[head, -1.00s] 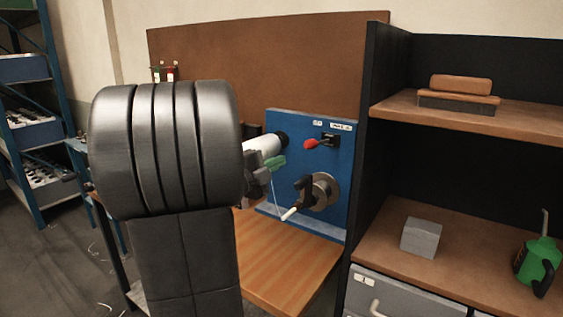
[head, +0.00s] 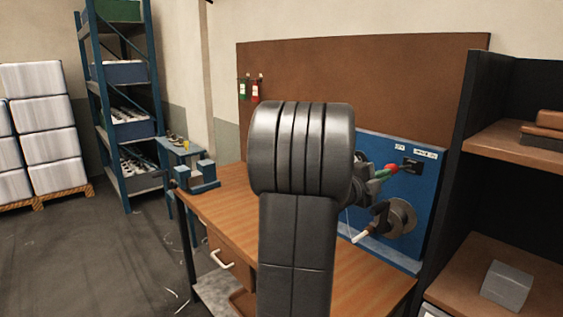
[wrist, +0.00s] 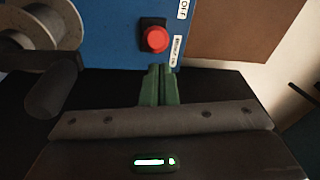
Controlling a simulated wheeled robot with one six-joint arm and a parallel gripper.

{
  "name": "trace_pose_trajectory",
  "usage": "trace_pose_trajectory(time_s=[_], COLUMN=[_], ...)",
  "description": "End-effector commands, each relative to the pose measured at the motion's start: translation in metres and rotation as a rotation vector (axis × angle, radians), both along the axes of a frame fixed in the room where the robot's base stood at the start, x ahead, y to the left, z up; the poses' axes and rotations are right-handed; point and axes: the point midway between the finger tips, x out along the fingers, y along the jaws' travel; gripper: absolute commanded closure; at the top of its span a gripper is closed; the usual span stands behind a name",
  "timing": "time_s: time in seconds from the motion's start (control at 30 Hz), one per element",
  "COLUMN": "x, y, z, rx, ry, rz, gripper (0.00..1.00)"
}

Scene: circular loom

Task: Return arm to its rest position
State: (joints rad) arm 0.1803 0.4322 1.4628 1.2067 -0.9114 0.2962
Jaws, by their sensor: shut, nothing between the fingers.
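My gripper (head: 381,173) is in front of the blue panel (head: 424,215) in the head view, with my own arm covering much of the space left of it. In the wrist view its green fingers (wrist: 160,85) are together with nothing between them. Just beyond them is the red knob (wrist: 155,39) of a switch on the panel. In the head view this red knob (head: 391,168) shows right beside the fingertips; I cannot tell whether they touch.
The panel stands on a wooden workbench (head: 350,270) with a blue vise (head: 198,178) at its left end. A dark shelf unit with a grey block (head: 507,286) stands close on the right. A blue rack (head: 128,130) is at the back left. Open floor (head: 90,260) lies left of the bench.

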Motion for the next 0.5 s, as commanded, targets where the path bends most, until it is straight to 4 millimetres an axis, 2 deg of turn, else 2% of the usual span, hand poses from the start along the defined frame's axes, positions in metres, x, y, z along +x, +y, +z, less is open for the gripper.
trace_pose_trajectory(time_s=[0.1, 0.33, 0.4, 0.5], x=[-0.005, -0.015, -0.019, -0.019], y=[-0.024, -0.063, -0.072, -0.073], z=[0.003, 0.003, 0.001, -0.002], rx=[-0.003, 0.002, 0.004, 0.003], ry=[0.000, 0.007, 0.009, 0.008], rz=[0.013, 0.043, 0.054, 0.102], gripper=[1.00, 1.00, 1.00, 1.00])
